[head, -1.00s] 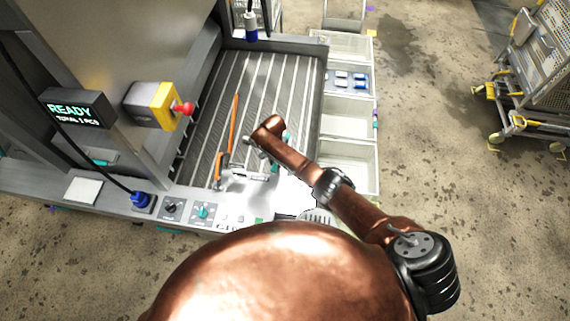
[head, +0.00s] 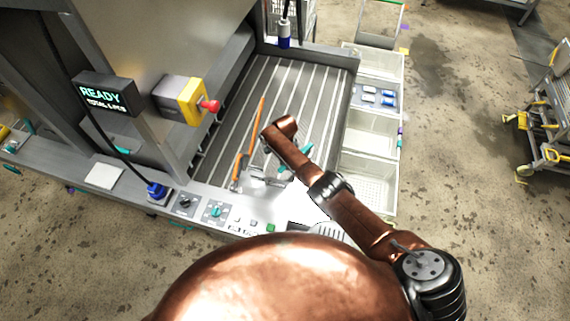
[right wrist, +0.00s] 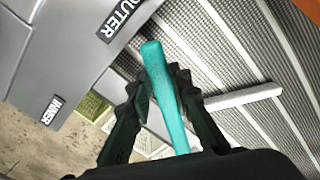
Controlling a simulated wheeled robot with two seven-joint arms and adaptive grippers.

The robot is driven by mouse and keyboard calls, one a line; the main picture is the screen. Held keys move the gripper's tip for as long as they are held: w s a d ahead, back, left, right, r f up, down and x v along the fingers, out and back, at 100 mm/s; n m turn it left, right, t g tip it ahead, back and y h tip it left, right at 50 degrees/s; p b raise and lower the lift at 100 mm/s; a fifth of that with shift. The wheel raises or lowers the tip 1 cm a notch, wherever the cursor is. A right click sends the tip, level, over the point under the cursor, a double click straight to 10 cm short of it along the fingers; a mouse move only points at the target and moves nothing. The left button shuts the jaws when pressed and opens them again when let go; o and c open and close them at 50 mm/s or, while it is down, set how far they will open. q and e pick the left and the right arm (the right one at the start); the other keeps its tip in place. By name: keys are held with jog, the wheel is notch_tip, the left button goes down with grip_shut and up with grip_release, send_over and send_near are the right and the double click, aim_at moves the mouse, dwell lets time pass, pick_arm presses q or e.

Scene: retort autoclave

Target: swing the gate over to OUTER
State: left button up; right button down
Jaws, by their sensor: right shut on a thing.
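A teal handle (right wrist: 156,58), which I take to be the gate's, stands between the fingers of my right gripper (right wrist: 158,92) in the right wrist view. The fingers are shut on it, with its rounded top sticking out beyond them. Grey plates beside it carry an OUTER label (right wrist: 118,20) and an INNER label (right wrist: 52,109). In the head view my right arm reaches over the front of the slatted bed, and a bit of teal (head: 306,150) shows beside it. The arm hides much of the gripper there. My left gripper is not in view.
An orange bar (head: 250,142) lies along the slatted bed (head: 305,90). A control ledge with a teal knob (head: 216,211) runs along the front. A yellow box with a red button (head: 210,105) juts out at left. Pale bins (head: 368,178) line the right side.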

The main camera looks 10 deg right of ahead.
jog(key=shift+w+a, duration=0.1)
jog(key=c, duration=1.8)
grip_release()
jog(key=shift+o, duration=0.2)
notch_tip(320, 180, up, 12)
